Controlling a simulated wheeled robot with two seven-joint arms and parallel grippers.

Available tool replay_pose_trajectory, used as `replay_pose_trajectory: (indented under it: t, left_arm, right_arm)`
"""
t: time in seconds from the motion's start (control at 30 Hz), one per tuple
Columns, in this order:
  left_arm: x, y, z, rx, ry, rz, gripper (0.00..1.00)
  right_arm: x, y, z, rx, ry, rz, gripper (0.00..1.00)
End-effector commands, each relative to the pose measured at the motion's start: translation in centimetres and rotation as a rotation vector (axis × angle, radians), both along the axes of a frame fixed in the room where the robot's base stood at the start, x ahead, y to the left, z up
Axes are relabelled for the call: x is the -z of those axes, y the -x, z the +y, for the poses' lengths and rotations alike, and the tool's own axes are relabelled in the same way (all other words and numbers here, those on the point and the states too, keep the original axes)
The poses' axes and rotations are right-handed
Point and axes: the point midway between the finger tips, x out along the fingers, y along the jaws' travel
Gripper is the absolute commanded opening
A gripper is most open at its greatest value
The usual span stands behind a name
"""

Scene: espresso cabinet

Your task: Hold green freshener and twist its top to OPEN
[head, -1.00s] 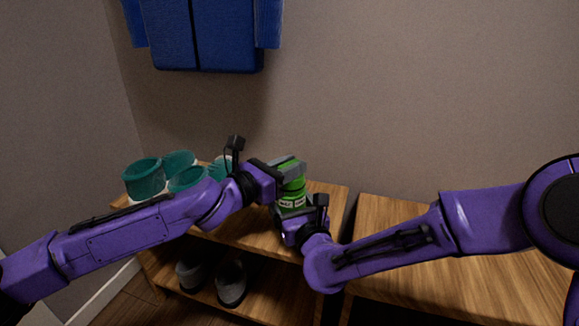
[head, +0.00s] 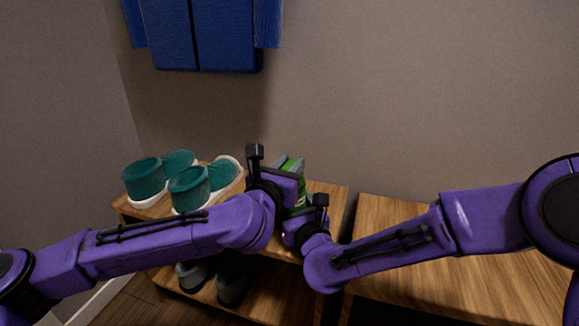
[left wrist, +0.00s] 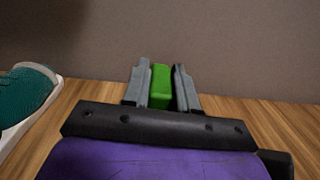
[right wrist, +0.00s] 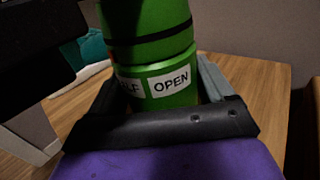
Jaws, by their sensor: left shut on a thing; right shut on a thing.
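The green freshener (head: 301,197) stands above the left shelf top, mostly hidden by my arms in the head view. My left gripper (head: 288,164) is shut on its top, from the near side. The left wrist view shows the green top (left wrist: 160,86) between the two grey fingers (left wrist: 160,78). My right gripper (right wrist: 158,92) is shut around the lower body, below my left gripper. In the right wrist view, the freshener (right wrist: 150,55) shows a white OPEN label facing the camera, a partly hidden label left of it, and a dark seam above.
Teal shoes (head: 188,190) stand on the wooden shelf (head: 330,197) to the left. Grey shoes (head: 232,283) sit on the shelf below. A second wooden top (head: 385,212) at the right looks clear.

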Motion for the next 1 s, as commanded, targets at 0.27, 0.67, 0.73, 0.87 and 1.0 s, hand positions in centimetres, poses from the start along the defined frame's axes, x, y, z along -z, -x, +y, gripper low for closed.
replay_pose_trajectory:
  t: [0.27, 0.67, 0.73, 0.87, 1.0]
  left_arm:
    - [0.05, -0.02, -0.04, -0.147, -0.001, 0.001, 0.0]
    - [0.08, -0.02, 0.08, -0.214, 0.001, 0.001, 0.0]
    - [0.08, -0.02, 0.09, -0.214, 0.001, 0.001, 0.0]
    - [0.08, -0.03, 0.1, -0.214, 0.001, 0.001, 0.0]
    - [0.08, -0.03, 0.1, -0.213, 0.001, 0.001, 0.49]
  right_arm:
    - [-0.08, 0.04, 0.09, -0.002, -0.002, -0.002, 0.33]
    - [-0.09, 0.05, 0.11, -0.002, -0.002, -0.002, 0.33]
    - [-0.09, 0.05, 0.11, -0.002, -0.002, -0.002, 0.33]
    - [-0.09, 0.05, 0.1, -0.002, -0.002, -0.002, 0.33]
    - [-0.09, 0.04, 0.1, -0.002, -0.002, -0.002, 0.33]
